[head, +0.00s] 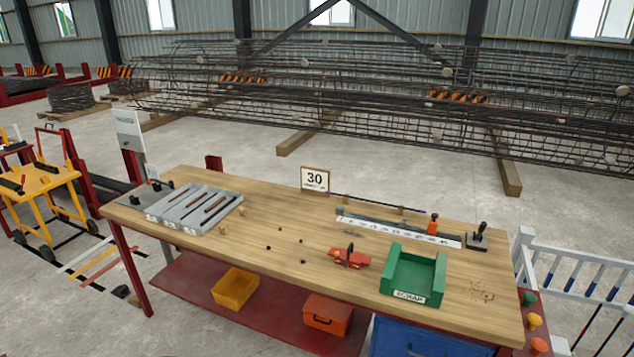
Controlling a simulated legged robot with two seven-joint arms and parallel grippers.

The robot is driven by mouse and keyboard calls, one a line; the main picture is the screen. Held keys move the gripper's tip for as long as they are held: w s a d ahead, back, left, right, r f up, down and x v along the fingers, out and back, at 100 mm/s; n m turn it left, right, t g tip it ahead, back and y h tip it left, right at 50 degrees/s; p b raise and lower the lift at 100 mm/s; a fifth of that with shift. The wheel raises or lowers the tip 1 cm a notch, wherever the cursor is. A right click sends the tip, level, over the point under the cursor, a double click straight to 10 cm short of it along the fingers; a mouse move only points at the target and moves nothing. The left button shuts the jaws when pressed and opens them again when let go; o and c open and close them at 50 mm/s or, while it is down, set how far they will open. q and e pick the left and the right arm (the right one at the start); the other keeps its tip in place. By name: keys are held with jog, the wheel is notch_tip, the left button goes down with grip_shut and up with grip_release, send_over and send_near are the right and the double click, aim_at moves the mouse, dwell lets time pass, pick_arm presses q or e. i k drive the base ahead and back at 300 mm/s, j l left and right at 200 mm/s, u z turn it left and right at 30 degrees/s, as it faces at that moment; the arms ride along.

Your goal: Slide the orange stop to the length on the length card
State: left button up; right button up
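The length card (315,180) stands at the back edge of the wooden bench and reads 30, with smaller print under it that I cannot read. The orange stop (432,225) is upright near the right end of a white marked scale (390,229). A dark rail (375,218) runs along the back of the scale. The scale's figures are too small to read. Neither of my grippers is in the head view.
A grey divided tray (195,209) is at the bench's left. A red tool (349,257), a green scrap bin (413,276) and a black-handled device (477,237) are at the right. Small dark bits lie mid-bench. The bench's front middle (240,245) is mostly clear.

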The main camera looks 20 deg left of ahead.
aim_at(432, 228)
jog(key=i+l+u, duration=0.7)
jog(key=i, duration=0.15)
jog(key=i+l+u, duration=0.35)
jog(key=i+j, duration=0.15)
jog(key=i, duration=0.3)
